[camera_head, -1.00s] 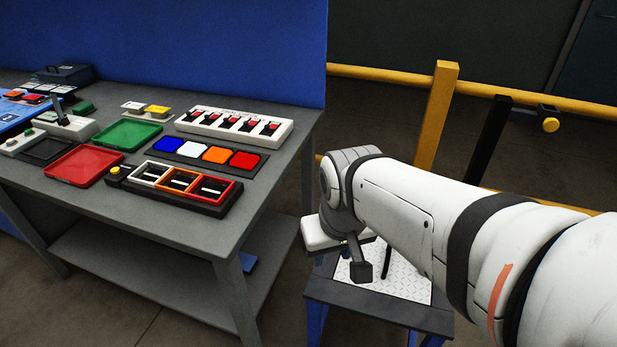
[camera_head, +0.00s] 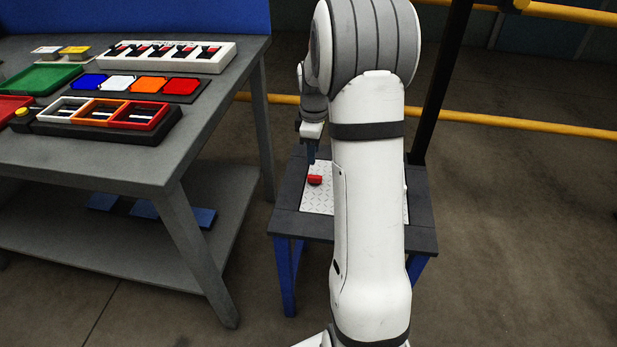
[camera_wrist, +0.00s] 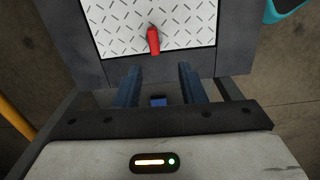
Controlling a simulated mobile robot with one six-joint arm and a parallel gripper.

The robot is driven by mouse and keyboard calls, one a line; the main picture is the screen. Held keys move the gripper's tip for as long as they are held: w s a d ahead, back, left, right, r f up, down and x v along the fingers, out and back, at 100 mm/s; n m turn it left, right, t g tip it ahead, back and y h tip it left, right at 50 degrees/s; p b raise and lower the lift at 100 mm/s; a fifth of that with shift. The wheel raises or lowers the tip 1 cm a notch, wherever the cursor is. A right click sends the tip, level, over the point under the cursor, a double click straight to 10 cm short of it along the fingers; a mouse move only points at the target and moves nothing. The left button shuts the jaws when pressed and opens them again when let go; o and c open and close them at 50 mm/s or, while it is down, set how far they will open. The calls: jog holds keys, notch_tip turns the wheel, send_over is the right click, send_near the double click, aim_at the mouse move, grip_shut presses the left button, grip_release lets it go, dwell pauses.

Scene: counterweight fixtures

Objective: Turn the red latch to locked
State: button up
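The red latch (camera_head: 315,180) is a small red bar on the diamond-plate top (camera_head: 317,203) of a low stand. In the wrist view the red latch (camera_wrist: 153,40) points nearly straight up and down, with a small dark tip at its upper end. No lock marking can be made out. My gripper (camera_wrist: 160,72) is open and empty, its two dark blue fingers apart, with the latch ahead of the gap between them. In the head view my gripper (camera_head: 311,152) hangs just above the latch. My arm hides the right part of the plate.
The stand has a dark rim (camera_head: 285,222) and blue legs. A grey workbench (camera_head: 160,150) with trays and a switch panel (camera_head: 172,57) stands to the left. A yellow rail (camera_head: 530,124) and a black post (camera_head: 441,85) are behind. Floor at right is clear.

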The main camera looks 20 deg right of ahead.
aim_at(315, 176)
jog(key=shift+w+d+f+n, duration=0.15)
jog(key=shift+w+d+f, duration=0.1)
jog(key=shift+f, duration=0.35)
jog(key=shift+w+d+f+n, duration=0.15)
jog(key=shift+d+f, duration=0.1)
jog(key=shift+f, duration=0.35)
notch_tip(315, 176, down, 7)
jog(key=shift+f+b, duration=0.1)
jog(key=shift+b, duration=0.85)
grip_shut()
